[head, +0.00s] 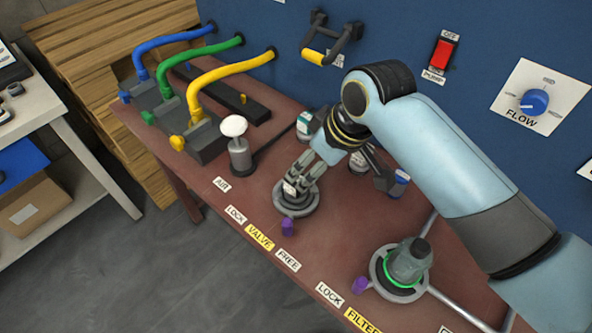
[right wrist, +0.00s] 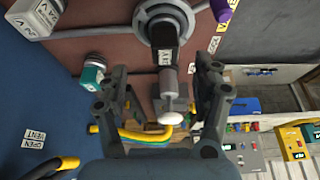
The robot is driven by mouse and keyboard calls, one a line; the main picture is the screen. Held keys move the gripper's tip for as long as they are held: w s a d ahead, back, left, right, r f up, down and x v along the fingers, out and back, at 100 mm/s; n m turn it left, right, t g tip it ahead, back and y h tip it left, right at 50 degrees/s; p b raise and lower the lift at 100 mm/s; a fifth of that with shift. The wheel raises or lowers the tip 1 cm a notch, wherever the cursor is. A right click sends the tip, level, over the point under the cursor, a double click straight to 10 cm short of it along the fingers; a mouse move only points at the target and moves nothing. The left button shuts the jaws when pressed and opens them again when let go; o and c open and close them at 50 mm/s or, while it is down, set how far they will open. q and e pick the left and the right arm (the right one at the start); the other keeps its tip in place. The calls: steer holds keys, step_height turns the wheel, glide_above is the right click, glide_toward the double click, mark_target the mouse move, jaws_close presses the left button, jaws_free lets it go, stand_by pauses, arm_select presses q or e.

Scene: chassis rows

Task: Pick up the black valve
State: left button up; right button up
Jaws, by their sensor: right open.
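The black valve (right wrist: 166,36) stands in a grey ring mount at the top middle of the right wrist view, with a white label on its front. In the head view the ring mount (head: 297,207) shows on the red-brown bench, and the valve is mostly hidden behind my right gripper (head: 338,172). My right gripper is open. In the right wrist view its two dark fingers (right wrist: 160,85) stand apart, with the valve beyond and between them. I cannot tell whether they touch it. My left gripper is not in view.
A white-knobbed AIR fitting (head: 238,145) stands left of the valve. A grey filter (head: 410,260) sits in a green-lit ring at the right front. Purple tabs (head: 287,227) stick out at the mounts. Coloured hoses (head: 230,68) lie back left. A blue panel (head: 400,30) rises behind.

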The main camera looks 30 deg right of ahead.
mark_target(301, 179)
steer(key=x, duration=0.4)
steer(key=shift+a+f, duration=0.1)
steer(key=shift+a, duration=0.1)
steer(key=x, duration=0.4)
steer(key=shift+s+a+f, duration=0.1)
steer(key=shift+a+f, duration=0.05)
steer(key=shift+f, duration=0.3)
steer(key=shift+c, duration=1.6)
steer(key=c, duration=0.7)
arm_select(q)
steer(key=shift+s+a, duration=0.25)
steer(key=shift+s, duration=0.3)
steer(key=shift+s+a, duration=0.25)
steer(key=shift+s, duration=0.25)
arm_select(e)
jaws_close()
